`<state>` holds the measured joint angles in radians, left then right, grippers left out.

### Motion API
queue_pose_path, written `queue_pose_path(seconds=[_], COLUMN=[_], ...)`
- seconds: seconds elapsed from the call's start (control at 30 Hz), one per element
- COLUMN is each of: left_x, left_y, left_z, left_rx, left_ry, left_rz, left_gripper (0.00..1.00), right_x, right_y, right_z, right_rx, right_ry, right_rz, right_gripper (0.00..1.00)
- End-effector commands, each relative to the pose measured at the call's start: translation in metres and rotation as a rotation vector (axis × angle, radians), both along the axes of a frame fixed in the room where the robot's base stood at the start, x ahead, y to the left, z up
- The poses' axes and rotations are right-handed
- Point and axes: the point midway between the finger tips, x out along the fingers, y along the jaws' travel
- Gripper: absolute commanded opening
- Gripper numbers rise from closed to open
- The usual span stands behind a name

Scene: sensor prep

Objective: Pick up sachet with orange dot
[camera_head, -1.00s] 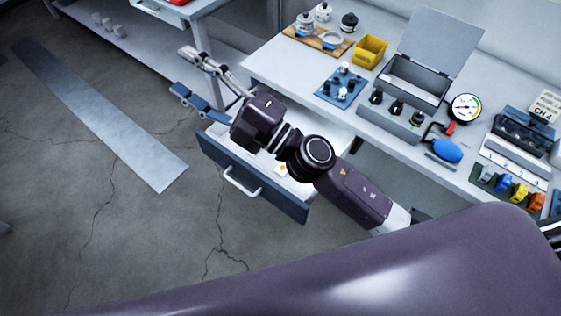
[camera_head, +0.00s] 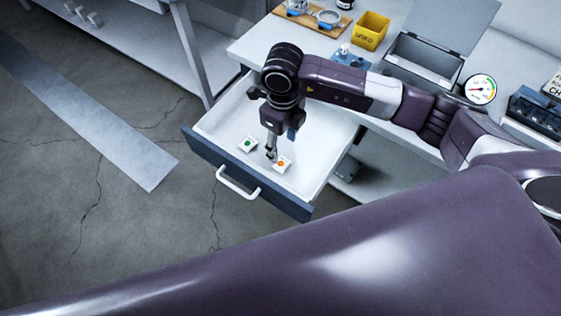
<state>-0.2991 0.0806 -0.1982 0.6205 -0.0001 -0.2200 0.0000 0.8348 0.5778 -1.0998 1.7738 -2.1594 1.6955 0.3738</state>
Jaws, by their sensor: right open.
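The sachet with the orange dot (camera_head: 282,165) is a small white square lying in the open drawer (camera_head: 222,118), toward its front right. A similar sachet with a green dot (camera_head: 247,145) lies to its left. My right gripper (camera_head: 271,155) points down into the drawer, between the two sachets and close to the upper left edge of the orange-dot one. It is open and holds nothing. I cannot tell whether its fingertips touch the sachet. My left gripper is not in view.
The drawer's dark front with a white handle (camera_head: 238,184) faces the floor. On the worktop above stand a yellow bin (camera_head: 371,30), a grey box with its lid open (camera_head: 425,58) and a round gauge (camera_head: 480,89). My right arm reaches across the worktop.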

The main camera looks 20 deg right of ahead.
Motion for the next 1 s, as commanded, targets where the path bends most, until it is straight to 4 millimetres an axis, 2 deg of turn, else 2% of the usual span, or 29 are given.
queue_pose_path(seconds=[0.27,0.5,0.8,0.87,1.0], left_x=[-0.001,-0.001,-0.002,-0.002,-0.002], left_y=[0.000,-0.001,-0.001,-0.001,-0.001], left_z=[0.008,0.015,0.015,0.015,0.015], left_rx=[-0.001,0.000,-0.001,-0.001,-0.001], left_ry=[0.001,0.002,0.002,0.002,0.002], left_rz=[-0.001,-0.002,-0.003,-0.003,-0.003], left_gripper=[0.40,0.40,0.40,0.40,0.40], right_x=[-0.004,-0.007,-0.006,-0.006,-0.006], right_y=[0.002,0.004,0.004,0.004,0.004], right_z=[-0.030,-0.065,-0.072,-0.072,-0.072], right_rx=[0.000,0.001,0.002,0.002,0.003], right_ry=[0.005,0.004,0.000,0.000,0.001], right_rz=[0.000,-0.001,0.002,0.002,0.002], right_gripper=[0.51,0.51,0.51,0.46,0.31])
